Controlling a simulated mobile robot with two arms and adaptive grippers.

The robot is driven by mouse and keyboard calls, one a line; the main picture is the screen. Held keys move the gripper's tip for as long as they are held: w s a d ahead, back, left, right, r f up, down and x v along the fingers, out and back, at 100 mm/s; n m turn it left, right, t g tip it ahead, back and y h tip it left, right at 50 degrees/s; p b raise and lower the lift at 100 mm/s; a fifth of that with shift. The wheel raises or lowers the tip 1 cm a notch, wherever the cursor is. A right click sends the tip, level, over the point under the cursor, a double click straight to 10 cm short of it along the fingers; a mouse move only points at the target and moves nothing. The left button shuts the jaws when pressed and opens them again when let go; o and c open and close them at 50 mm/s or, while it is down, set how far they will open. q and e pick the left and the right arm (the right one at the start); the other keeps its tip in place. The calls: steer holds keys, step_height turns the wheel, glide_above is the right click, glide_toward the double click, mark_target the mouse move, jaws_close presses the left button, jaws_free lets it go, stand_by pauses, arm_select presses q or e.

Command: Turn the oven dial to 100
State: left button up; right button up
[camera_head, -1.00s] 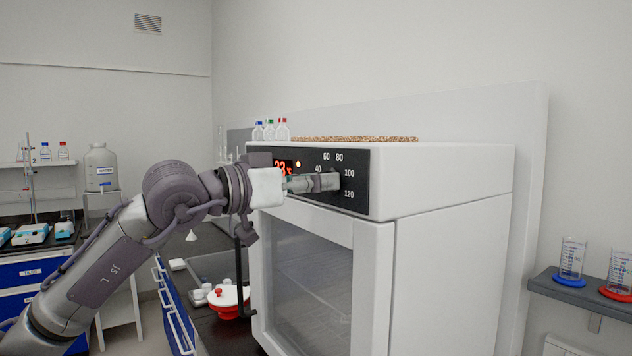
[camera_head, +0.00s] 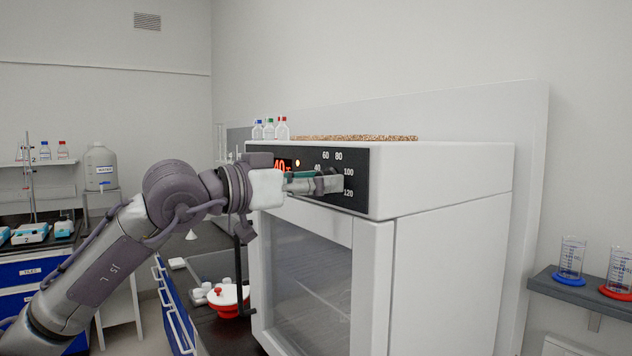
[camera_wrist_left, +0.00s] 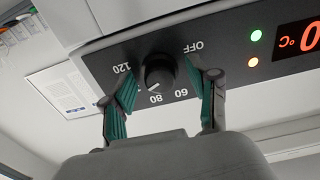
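The oven (camera_head: 450,185) is white with a black control panel (camera_head: 358,199). Its black dial (camera_wrist_left: 160,73) shows in the left wrist view, with a pale mark pointing down-left near the 80. The numbers around it appear upside down there; OFF, 60, 80 and 120 are readable. My left gripper (camera_wrist_left: 163,76) is open, with one green-padded finger on each side of the dial and a visible gap at both sides. In the head view my left gripper (camera_head: 334,184) is at the panel and hides the dial. My right gripper is not in view.
Small bottles (camera_head: 270,130) and a brown speckled slab (camera_head: 354,138) are on top of the oven. A red and white container (camera_head: 228,297) stands on the dark bench below. A shelf (camera_head: 585,290) with beakers is at the right. The oven door (camera_head: 309,280) is closed.

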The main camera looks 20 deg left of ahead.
arm_select(q)
steer(key=v, duration=1.2)
stand_by(0.3)
